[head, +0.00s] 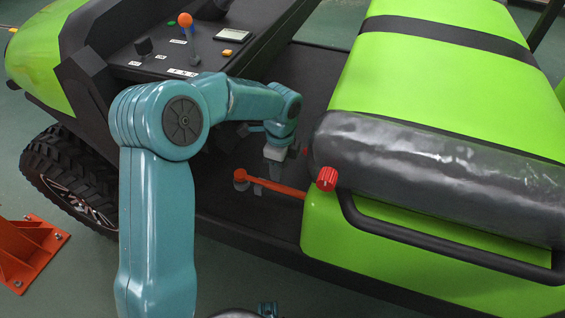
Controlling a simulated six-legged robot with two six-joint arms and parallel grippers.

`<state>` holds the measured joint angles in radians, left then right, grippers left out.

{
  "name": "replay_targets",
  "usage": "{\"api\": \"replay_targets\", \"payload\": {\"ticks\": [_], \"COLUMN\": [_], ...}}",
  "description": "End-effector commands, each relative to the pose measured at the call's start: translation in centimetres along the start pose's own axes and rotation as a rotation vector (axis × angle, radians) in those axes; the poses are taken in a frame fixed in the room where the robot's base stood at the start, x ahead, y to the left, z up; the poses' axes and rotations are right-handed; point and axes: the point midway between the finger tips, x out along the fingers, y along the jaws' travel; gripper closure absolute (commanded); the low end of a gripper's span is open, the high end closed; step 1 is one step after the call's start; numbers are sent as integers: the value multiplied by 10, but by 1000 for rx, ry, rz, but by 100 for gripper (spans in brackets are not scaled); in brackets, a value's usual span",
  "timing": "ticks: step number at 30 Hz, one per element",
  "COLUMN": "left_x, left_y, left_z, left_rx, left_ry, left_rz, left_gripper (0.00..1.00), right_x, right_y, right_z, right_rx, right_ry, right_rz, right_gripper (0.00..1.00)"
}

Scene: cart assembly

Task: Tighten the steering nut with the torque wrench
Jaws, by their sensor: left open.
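An orange-red bar (272,184) with a grey round end lies low over the cart's dark footwell. It may be the torque wrench, but I cannot be sure. My left gripper (273,172) reaches down into the footwell, with its fingers right at the bar. It is open, and I cannot tell whether it touches the bar. My left arm crosses in front of the cart and hides part of the dashboard and footwell. I cannot make out the steering nut or a steering wheel. My right gripper is not in view.
The black dashboard (255,58) carries an orange-topped lever (185,20) and a small display. A green seat (425,80) with a grey cushion roll, a black rail (440,248) and a red knob (327,178) stands at the right. An orange stand (28,240) is at the left.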

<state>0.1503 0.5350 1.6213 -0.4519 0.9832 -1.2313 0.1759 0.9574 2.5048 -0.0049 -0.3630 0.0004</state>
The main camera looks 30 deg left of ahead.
Motion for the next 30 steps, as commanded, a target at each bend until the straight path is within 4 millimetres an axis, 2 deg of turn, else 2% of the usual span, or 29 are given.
{"api": "replay_targets", "payload": {"ticks": [12, 19, 20, 21, 23, 24, 30], "left_x": [56, 84, 78, 75, 75, 75, 70], "left_y": [2, 1, 1, 0, 0, 0, -1], "left_z": [-1, -2, -2, -2, -2, -2, -2], "left_rx": [-1, 0, -1, 0, 0, 0, 0], "left_ry": [0, 0, 0, 0, 0, 0, 0], "left_rz": [0, 0, -1, -1, -1, -1, -2], "left_gripper": [58, 58, 65, 78, 98, 100, 100], "right_x": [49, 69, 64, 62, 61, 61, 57], "right_y": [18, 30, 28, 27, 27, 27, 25], "right_z": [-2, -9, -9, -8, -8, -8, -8], "right_rx": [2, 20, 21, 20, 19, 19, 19], "right_ry": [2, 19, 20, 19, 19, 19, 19], "right_rz": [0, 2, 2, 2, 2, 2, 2], "right_gripper": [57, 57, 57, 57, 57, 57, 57]}}
